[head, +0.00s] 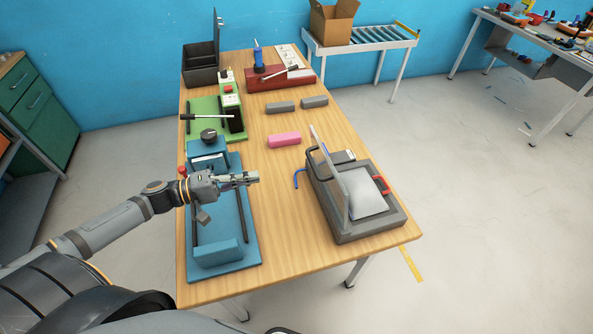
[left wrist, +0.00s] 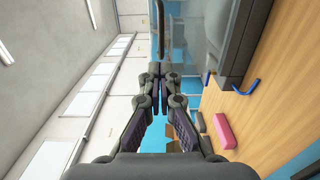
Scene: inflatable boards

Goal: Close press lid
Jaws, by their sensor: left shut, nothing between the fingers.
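The press (head: 372,228) is a dark grey box at the right front of the wooden table, with a light grey pad inside and red handles. Its clear lid (head: 329,172) stands open, raised on the press's left side. In the left wrist view the see-through lid (left wrist: 190,45) and the dark grey press body (left wrist: 238,40) show at the upper right. My left gripper (head: 254,177) is shut and empty, above the table to the left of the lid and apart from it. Its closed fingers (left wrist: 160,76) show in the left wrist view. My right gripper is not in view.
A blue fixture (head: 222,254) lies below my left arm. A pink block (head: 284,139), grey blocks (head: 280,107) and a blue bent handle (head: 298,177) are near the middle. A green station (head: 206,106) and a red one (head: 270,82) stand at the back. The table's front middle is clear.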

